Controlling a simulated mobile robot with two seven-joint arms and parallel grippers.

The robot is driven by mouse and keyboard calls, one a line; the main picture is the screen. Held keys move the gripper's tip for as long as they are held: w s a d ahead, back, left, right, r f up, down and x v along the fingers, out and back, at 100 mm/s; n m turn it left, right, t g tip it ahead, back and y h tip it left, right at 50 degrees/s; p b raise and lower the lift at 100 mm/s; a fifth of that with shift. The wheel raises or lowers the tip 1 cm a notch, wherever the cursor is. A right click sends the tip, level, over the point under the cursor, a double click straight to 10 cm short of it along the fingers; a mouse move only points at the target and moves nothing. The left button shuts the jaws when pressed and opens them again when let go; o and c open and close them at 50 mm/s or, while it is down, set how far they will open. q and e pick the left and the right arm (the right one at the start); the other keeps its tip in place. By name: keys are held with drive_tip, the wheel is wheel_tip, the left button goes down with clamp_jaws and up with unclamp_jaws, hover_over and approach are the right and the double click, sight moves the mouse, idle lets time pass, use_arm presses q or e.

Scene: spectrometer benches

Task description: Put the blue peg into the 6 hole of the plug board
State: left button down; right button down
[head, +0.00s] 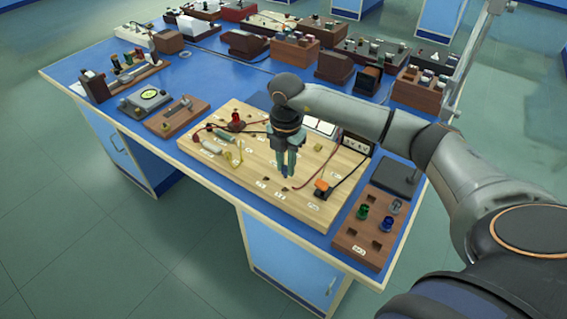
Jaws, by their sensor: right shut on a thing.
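The plug board is a pale wooden board (240,181) on the blue bench, with dark holes and small white labels too small to read, so I cannot tell which is the 6 hole. My right gripper (286,176) is over the board's middle, pointing down. It is shut on the blue peg (285,187), whose dark blue end shows small below the fingertips, close above or at the board. I cannot tell whether it touches. The gripper hides part of the board behind it. My left gripper is not in view.
A brown rack (348,240) at the right holds a green peg (362,212), another blue peg (386,224) and a grey one. Several instruments crowd the bench's back.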

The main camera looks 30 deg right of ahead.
sight(286, 177)
drive_tip(key=shift+f+b, duration=1.9)
drive_tip(key=shift+f, duration=0.45)
drive_tip(key=shift+f+b, duration=0.5)
drive_tip(key=shift+f, duration=0.4)
drive_tip(key=c, duration=0.7)
unclamp_jaws()
drive_tip(key=shift+o, duration=0.2)
wheel_tip(286, 177, up, 13)
drive_tip(key=shift+f, duration=0.2)
